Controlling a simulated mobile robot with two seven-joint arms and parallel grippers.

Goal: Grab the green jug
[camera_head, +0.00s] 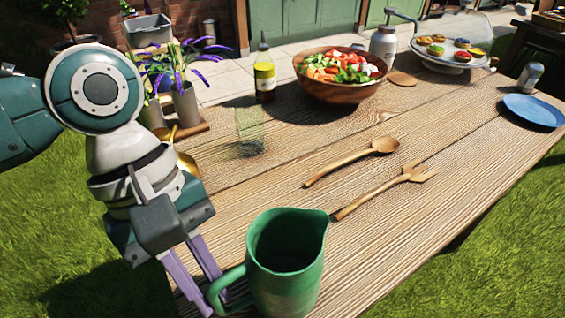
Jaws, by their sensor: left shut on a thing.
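The green jug (290,275) stands upright at the near edge of the wooden table, with its handle to the left and its spout to the upper right. Its base is cut off by the bottom of the picture. My left gripper (214,297) reaches down from the left, with its purple fingers at the jug's handle. It is shut on the handle. The exact contact between the fingers and the handle is partly hidden. My right gripper is not in view.
On the table (420,230) lie a wooden spoon (350,160) and a wooden fork (385,188). Behind them are a salad bowl (340,88), an oil bottle (264,75) and a tray of cupcakes (448,58). A blue plate (534,109) is at right. The table right of the jug is clear.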

